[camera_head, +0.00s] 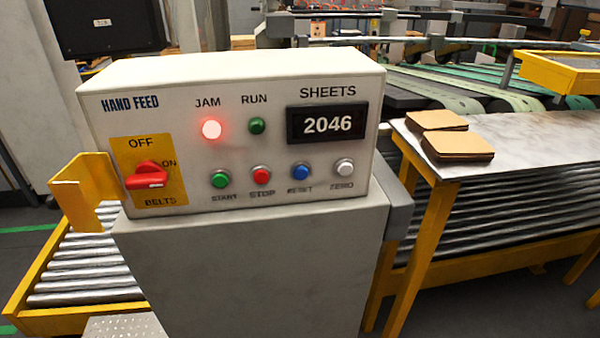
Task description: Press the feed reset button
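The blue reset button (300,172) is on the lower row of a white control box (240,75) labelled HAND FEED. It sits between the red stop button (262,176) and the white zero button (345,167). The green start button (220,179) is at the row's left end. Above, the jam lamp (211,129) glows red and the green run lamp (257,126) looks unlit. The sheets display (327,124) reads 2046. A red belts switch (147,177) on a yellow plate has its handle toward ON. Neither gripper is in view.
A yellow bracket (85,192) stands out left of the box. Rollers (85,270) run behind the pedestal (250,270). At right, a metal-topped table (540,140) with yellow legs bears brown sheet stacks (457,146). Green conveyor belts (450,97) lie behind. The box front is unobstructed.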

